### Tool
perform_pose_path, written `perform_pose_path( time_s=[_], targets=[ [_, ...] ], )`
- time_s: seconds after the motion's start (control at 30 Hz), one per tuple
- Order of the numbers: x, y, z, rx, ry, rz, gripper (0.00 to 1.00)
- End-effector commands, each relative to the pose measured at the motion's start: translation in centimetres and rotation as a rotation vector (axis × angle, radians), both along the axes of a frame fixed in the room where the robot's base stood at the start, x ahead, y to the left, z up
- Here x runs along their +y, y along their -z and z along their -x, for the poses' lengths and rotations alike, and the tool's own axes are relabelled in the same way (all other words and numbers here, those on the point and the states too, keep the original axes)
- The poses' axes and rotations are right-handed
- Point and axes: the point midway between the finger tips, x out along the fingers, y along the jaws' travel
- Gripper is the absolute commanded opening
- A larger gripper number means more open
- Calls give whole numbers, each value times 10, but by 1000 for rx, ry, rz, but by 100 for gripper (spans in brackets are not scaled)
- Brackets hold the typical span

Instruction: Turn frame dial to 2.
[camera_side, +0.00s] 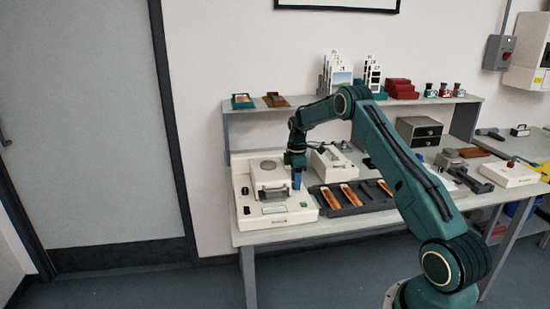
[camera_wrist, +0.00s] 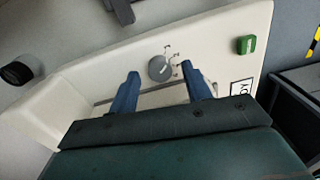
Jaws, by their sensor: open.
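The frame dial (camera_wrist: 159,68) is a small round grey knob on the cream face of the printer, with tiny marks along its upper and right side. The marks and the setting are too small to read. My gripper (camera_wrist: 160,72) is open, its two blue fingers apart on the left and right of the dial in the wrist view. No contact with the dial shows there. In the side view my gripper (camera_side: 297,183) points down over the right part of the cream printer (camera_side: 245,212); the dial cannot be made out there.
A green button (camera_wrist: 246,44) and a black-framed label (camera_wrist: 242,87) are to the right of the dial. A black round knob (camera_wrist: 17,73) is at the left. In the side view a dark tray (camera_side: 325,203) with orange strips lies right of the printer, and a shelf (camera_side: 300,105) stands behind.

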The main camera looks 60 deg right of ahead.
Motion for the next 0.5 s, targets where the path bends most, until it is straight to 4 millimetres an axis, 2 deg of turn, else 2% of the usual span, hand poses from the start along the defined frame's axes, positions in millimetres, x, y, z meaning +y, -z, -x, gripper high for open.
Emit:
perform_pose_path(
  time_s=[0.13, 0.4, 0.43, 0.5],
  targets=[
    [0, 7, 1, 2, 0, -1, 49],
    [0, 8, 0, 1, 0, -1, 49],
    [0, 8, 0, 1, 0, -1, 47],
    [0, 8, 0, 1, 0, -1, 33]
  ],
)
